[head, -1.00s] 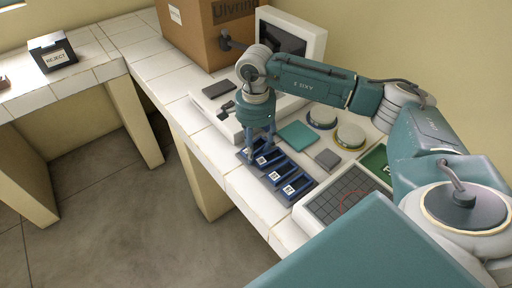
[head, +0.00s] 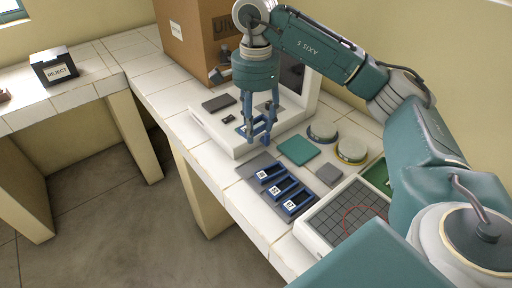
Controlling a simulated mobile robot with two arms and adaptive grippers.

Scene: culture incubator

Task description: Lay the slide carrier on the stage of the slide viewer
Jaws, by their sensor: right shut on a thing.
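My right gripper (head: 258,136) points down, shut on a blue slide carrier (head: 257,128) with a white label. It holds the carrier above the grey mat, in front of the white slide viewer (head: 207,121) and overlapping its base in the picture. The viewer's raised screen housing (head: 311,88) stands behind. The gripper and carrier partly hide the stage, and the height of the carrier above it is hard to judge. Three more blue carriers (head: 297,203) lie in a row on the grey mat (head: 256,163). My left gripper is out of view.
A teal square pad (head: 298,151), a grey block (head: 329,175) and two round lidded dishes (head: 352,150) lie right of the viewer. A gridded white tray (head: 345,213) is at the front right. A cardboard box (head: 190,35) stands behind; a black REJECT box (head: 54,67) is far left.

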